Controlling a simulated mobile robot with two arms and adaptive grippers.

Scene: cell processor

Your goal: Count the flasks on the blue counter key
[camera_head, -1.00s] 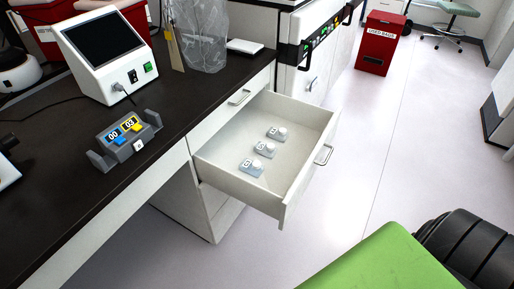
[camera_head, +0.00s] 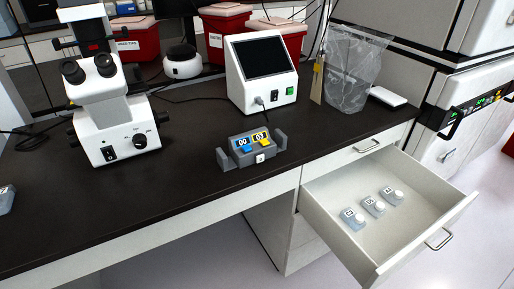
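A grey tally counter (camera_head: 224,159) sits on the dark bench top, left of the open drawer (camera_head: 424,203). Its blue key (camera_head: 246,150) lies under a display that reads 00. Its yellow key (camera_head: 265,147) lies under a display that seems to read 03. Three small flasks with pale caps and labels lie in a row in the drawer: a front one (camera_head: 352,219), a middle one (camera_head: 373,206) and a back one (camera_head: 393,196). A grey-blue object (camera_head: 5,199), perhaps another flask, is cut off at the left edge. Neither of my grippers is in view.
A white microscope (camera_head: 112,128) stands on the left of the bench. A white device with a dark screen (camera_head: 262,75) stands behind the counter. Red bins (camera_head: 133,45) and a clear bag (camera_head: 352,75) are at the back. The front bench top is mostly clear.

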